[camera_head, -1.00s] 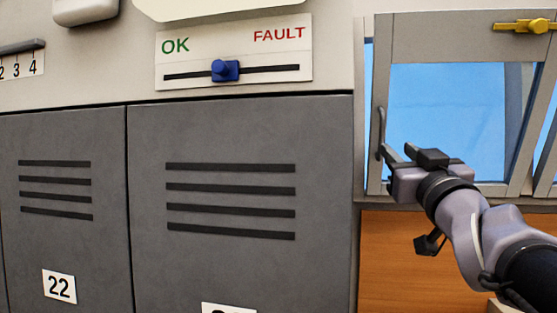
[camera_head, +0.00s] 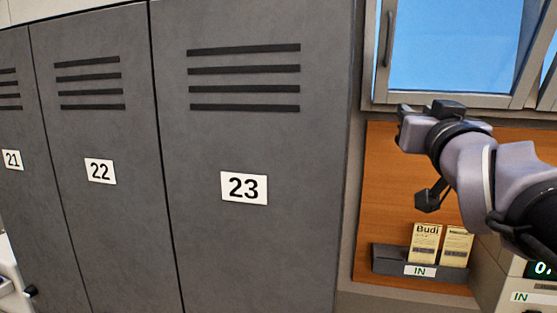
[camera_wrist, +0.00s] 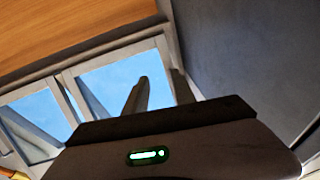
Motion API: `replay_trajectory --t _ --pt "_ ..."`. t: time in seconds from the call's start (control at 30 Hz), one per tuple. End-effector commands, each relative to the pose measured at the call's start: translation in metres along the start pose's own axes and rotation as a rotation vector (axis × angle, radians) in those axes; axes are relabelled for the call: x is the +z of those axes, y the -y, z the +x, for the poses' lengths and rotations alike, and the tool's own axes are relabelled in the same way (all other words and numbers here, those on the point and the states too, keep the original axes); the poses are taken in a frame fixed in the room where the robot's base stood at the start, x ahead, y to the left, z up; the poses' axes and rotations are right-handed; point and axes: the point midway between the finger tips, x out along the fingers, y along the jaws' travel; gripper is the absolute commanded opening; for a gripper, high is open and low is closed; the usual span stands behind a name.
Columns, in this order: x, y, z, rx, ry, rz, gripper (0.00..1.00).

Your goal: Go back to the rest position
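My gripper (camera_head: 403,112) is at the right of the head view, in front of the window's lower frame and the top of the orange wood panel. Its fingers are seen almost end-on there. In the wrist view my gripper (camera_wrist: 161,84) shows two dark fingers standing apart, with blue window between them and nothing held. My arm reaches in from the right edge.
Grey lockers numbered 21 (camera_head: 12,160), 22 (camera_head: 100,171) and 23 (camera_head: 244,188) stand at the left. The window (camera_head: 455,45) is above right. A dark IN tray (camera_head: 390,262) holding yellowish booklets (camera_head: 424,243) sits below my gripper. A boxed display (camera_head: 541,269) is at right.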

Motion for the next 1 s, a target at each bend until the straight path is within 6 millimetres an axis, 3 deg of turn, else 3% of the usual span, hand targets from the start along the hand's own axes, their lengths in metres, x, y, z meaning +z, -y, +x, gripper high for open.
replay_trajectory --t 0.03,0.2,0.3,0.43,0.5,0.63,1.0 --pt "0.051 0.001 -0.022 0.026 0.103 0.043 0.31" --pt "0.207 0.016 -0.118 0.08 0.528 0.172 0.31" --pt "0.287 0.034 -0.187 0.072 0.771 0.23 0.31" --pt "0.364 0.058 -0.274 0.034 1.042 0.291 0.31" --pt "0.389 0.068 -0.309 0.012 1.148 0.313 0.31" --pt "0.411 0.079 -0.347 -0.014 1.26 0.338 0.31" --pt "0.412 0.081 -0.353 -0.017 1.279 0.343 0.31"
